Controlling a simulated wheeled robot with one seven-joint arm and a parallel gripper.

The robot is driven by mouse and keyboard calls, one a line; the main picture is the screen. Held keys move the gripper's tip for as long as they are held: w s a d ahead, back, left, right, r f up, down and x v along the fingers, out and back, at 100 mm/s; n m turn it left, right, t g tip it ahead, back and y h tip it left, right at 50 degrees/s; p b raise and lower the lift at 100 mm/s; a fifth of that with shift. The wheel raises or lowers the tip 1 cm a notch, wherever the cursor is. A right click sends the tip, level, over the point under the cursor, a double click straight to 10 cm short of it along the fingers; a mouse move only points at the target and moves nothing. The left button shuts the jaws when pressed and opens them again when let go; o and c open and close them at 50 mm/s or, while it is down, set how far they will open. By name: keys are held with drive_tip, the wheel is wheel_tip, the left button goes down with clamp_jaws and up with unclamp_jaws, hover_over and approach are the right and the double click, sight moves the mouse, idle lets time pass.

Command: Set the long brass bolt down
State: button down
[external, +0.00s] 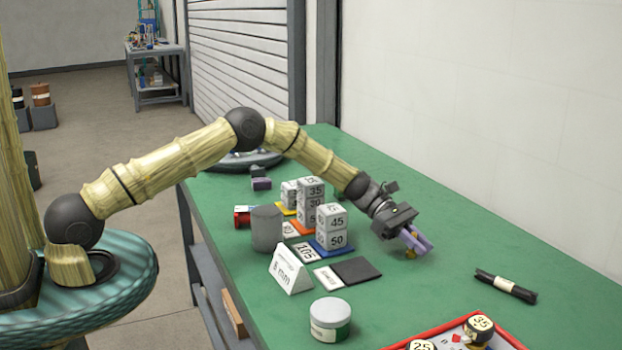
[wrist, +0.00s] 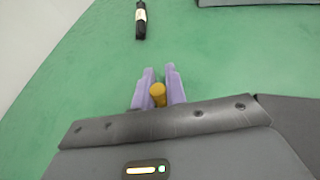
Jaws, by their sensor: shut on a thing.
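My gripper (external: 418,241) is low over the green table, right of the stacked numbered blocks. Its two purple fingers (wrist: 158,78) are shut on the long brass bolt (wrist: 157,92), whose round yellow-gold end shows between them in the wrist view. In the external view a small part of the bolt (external: 410,254) shows under the fingers, at or just above the tabletop; I cannot tell whether it touches. Most of the bolt's length is hidden by the fingers.
A black rod with a pale label (external: 505,286) lies to the right on the green table (external: 450,300). A dark square pad (external: 356,270), numbered blocks (external: 331,228), a sign (external: 290,270) and a lidded jar (external: 330,319) stand left. A red tray (external: 505,334) is in front. Table around my gripper is clear.

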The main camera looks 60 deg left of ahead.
drive_tip(key=shift+f, duration=0.15)
drive_tip(key=c, duration=1.4)
unclamp_jaws()
drive_tip(key=shift+c, duration=0.2)
drive_tip(key=shift+a+r, duration=0.25)
drive_tip(key=shift+r, duration=0.05)
drive_tip(key=shift+p+v, duration=0.7)
drive_tip(key=shift+v, duration=0.45)
wheel_tip(320, 180, up, 7)
drive_tip(key=p, duration=0.5)
